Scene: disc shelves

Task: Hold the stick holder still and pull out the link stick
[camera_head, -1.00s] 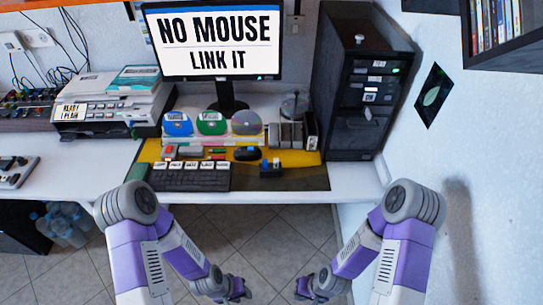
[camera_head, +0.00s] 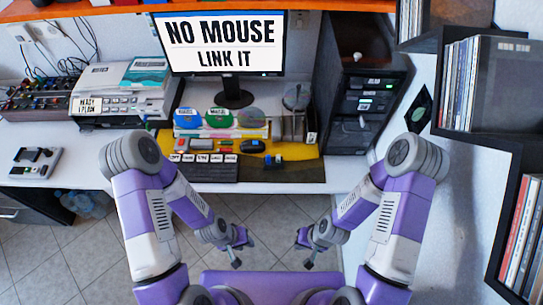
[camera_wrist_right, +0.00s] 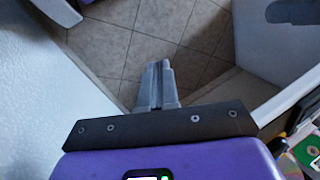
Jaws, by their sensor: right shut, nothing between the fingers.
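A small dark block with blue parts (camera_head: 273,160) stands on the yellow and dark desk mat, right of the keyboard; it may be the stick holder with the link stick, but it is too small to tell. My left gripper (camera_head: 238,254) hangs in front of the desk over the floor, well short of the block; its jaw opening is unclear. My right gripper (camera_head: 304,254) hangs at a like height to the right, also away from the block. In the right wrist view its fingers (camera_wrist_right: 157,86) are together and empty above the tiles.
The keyboard (camera_head: 205,172) and a dark mouse (camera_head: 252,146) share the mat (camera_head: 300,175). Coloured discs (camera_head: 218,117) stand behind them, below the monitor (camera_head: 226,42). A black tower (camera_head: 360,95) stands at right. Shelves (camera_head: 490,85) jut from the right wall.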

